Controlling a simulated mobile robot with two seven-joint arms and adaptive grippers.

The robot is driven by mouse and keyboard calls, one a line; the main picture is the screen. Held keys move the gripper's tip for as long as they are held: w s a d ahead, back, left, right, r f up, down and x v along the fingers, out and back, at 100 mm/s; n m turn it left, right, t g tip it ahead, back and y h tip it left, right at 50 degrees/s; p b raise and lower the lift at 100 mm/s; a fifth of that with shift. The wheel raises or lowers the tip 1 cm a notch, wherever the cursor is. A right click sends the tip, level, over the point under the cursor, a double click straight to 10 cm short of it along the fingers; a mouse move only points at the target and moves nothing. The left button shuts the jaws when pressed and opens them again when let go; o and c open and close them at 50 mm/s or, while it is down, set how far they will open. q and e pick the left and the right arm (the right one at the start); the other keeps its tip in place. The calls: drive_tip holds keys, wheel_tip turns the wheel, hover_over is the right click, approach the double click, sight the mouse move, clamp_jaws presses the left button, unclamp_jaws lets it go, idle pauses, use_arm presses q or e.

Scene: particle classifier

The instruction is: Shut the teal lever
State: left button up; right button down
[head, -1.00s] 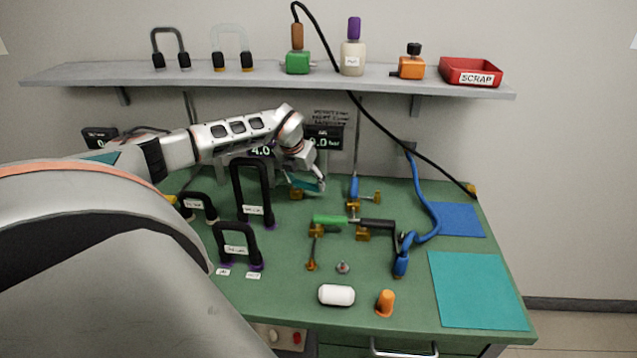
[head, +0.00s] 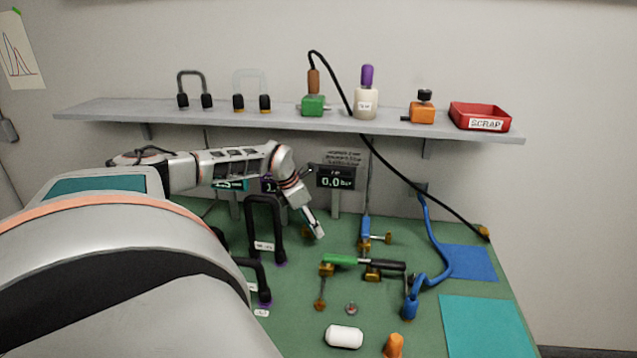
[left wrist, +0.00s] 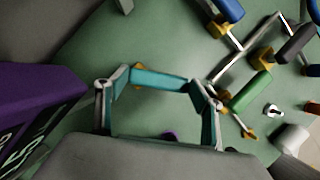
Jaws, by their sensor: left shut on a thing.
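The teal lever (left wrist: 160,80) shows in the left wrist view as a teal bar spanning the space between the two fingertips of my left gripper (left wrist: 155,90). The fingers stand wide apart and are shut on it. A brass part (left wrist: 138,69) shows at the bar's far edge. In the head view my left gripper (head: 317,229) points down and right, low over the green bench, just beside a small brass fitting (head: 305,231). The lever is mostly hidden by the gripper there. My right gripper is not in view.
To the right are a blue-handled valve (head: 366,229), a green handle (head: 340,260), a black handle (head: 382,263) and a blue hose (head: 446,254). Black U-shaped handles (head: 264,204) stand left of the gripper. A display (head: 335,177) is behind it.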

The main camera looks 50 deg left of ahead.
use_arm(q)
drive_tip(key=shift+s+m, duration=0.15)
drive_tip(key=shift+m, duration=0.35)
drive_tip(key=o, duration=1.6)
drive_tip(key=shift+a, duration=0.1)
